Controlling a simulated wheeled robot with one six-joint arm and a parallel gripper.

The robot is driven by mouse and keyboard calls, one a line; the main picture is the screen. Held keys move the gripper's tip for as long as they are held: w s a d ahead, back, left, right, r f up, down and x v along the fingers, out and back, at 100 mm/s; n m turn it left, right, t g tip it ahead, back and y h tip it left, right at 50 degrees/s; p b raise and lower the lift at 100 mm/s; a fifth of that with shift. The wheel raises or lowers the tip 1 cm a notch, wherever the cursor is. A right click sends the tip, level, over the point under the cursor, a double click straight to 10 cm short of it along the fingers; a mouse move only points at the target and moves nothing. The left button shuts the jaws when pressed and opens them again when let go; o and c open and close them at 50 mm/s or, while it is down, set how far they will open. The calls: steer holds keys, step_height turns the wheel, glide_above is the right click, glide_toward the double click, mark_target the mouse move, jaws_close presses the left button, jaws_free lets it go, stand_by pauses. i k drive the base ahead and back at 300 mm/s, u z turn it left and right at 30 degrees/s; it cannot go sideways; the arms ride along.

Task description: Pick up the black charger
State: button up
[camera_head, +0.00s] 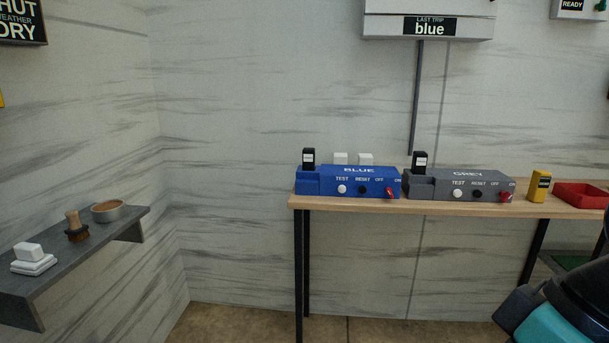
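Two small black blocks with pale labels are in view, and either could be the black charger. One black block (308,158) stands upright at the left end of the blue box (350,182). The other black block (420,161) stands upright at the left end of the grey box (458,186). Both boxes sit on the wooden table (400,205). I cannot read the labels or tell whether the blocks are seated in the boxes. Part of my arm, black and teal, shows at the lower right, apart from both blocks. My gripper's fingers do not show.
A yellow block (539,186) and a red tray (578,195) stand right of the grey box. A grey wall shelf (105,245) at left holds a bowl, a brush and white pieces. Floor left of the table is clear.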

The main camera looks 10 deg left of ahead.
mark_target(308, 154)
steer(key=u, duration=0.85)
steer(key=i, duration=0.8)
steer(key=u, duration=1.15)
steer(key=i, duration=1.15)
steer(key=z, duration=1.2)
steer(key=i, duration=0.6)
steer(key=z, duration=0.7)
steer(key=i, duration=0.55)
steer(key=z, duration=0.15)
